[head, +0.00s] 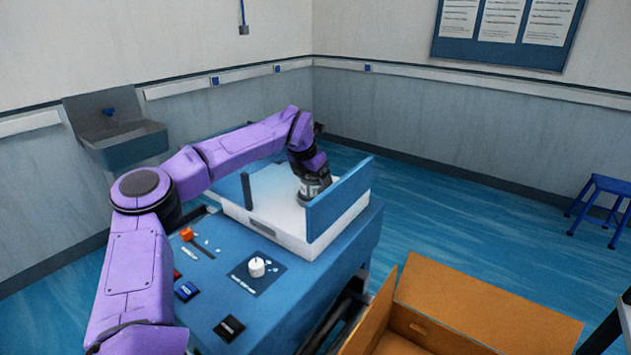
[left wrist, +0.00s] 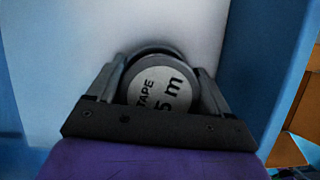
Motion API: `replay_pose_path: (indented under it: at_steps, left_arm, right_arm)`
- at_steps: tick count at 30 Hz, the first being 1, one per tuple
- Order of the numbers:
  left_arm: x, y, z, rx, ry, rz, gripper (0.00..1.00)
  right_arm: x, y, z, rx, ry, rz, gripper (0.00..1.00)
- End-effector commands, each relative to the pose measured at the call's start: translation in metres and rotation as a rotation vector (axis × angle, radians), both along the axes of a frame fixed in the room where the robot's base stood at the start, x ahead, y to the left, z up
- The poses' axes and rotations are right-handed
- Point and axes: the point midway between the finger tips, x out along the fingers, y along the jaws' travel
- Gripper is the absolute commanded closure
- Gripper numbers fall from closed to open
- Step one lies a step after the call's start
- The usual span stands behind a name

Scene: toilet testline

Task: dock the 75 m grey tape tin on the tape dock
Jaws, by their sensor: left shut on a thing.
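The grey tape tin (left wrist: 162,92) is round and its top label reads "TAPE" and "5 m", with part of the label cut off by my gripper. My left gripper (left wrist: 160,88) is shut on the tin, one finger on each side of it. In the head view my left gripper (head: 314,192) points down between the blue side walls of a white platform (head: 270,222) on the blue bench. A dark ring shows just behind the tin in the left wrist view. I cannot tell whether the tin touches the surface. My right gripper is not in view.
The blue bench (head: 215,290) carries a white knob (head: 257,267), an orange lever (head: 187,234) and dark switches. The blue side wall (head: 338,197) stands close to my gripper. An open orange-brown box (head: 470,310) is at front right. A blue stool (head: 600,205) stands far right.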

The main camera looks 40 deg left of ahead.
Motion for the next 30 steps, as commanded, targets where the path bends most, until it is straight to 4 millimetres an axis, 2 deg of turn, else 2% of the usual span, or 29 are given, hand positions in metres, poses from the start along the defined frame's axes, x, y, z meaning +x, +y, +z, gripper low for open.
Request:
replay_pose_path:
  at_steps: [16,17,25,30]
  left_arm:
    - [0.000,0.000,-0.011,0.000,-0.001,0.000,0.62]
    - [0.000,0.000,-0.010,0.000,-0.001,0.000,0.11]
    - [0.000,0.000,-0.011,0.000,0.001,0.001,0.10]
    - [-0.005,0.000,0.004,-0.001,0.000,0.001,0.10]
  right_arm:
    - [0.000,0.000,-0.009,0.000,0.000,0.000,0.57]
    - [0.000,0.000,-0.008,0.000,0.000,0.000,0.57]
    - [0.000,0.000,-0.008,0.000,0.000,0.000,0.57]
    - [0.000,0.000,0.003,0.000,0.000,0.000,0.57]
